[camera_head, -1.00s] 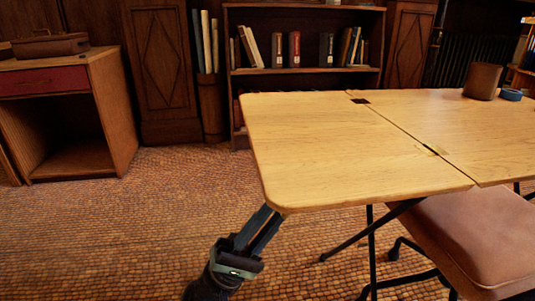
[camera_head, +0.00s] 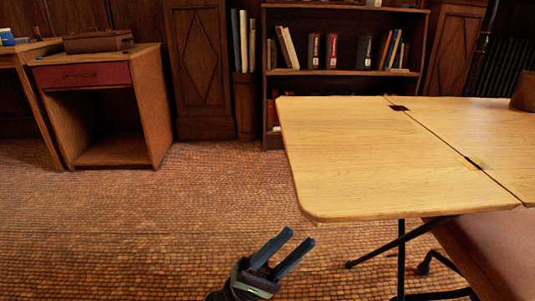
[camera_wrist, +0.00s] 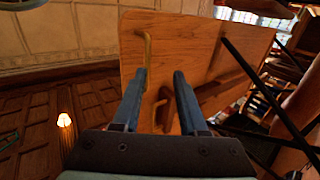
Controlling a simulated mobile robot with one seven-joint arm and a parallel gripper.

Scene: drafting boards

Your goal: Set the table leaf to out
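The table leaf (camera_head: 370,160) is the light wooden left part of the table and looks level with the fixed top (camera_head: 490,130). A seam with two dark hinge plates, the nearer one (camera_head: 475,163) and a farther one, divides them. My gripper (camera_head: 300,238) is open and empty, below and in front of the leaf's near left corner, apart from it in the head view. In the wrist view, the open fingers (camera_wrist: 160,74) point toward a wooden panel (camera_wrist: 195,45), apparently the leaf's underside, with a brass-coloured strip (camera_wrist: 147,52) and a wooden bracket. Contact cannot be told.
Dark table legs (camera_head: 401,255) and a brown padded seat (camera_head: 490,245) stand under the table's right side. A bookcase (camera_head: 340,85) is behind the leaf. A desk with a red drawer (camera_head: 95,75) stands at left. The tiled floor (camera_head: 150,220) between is clear.

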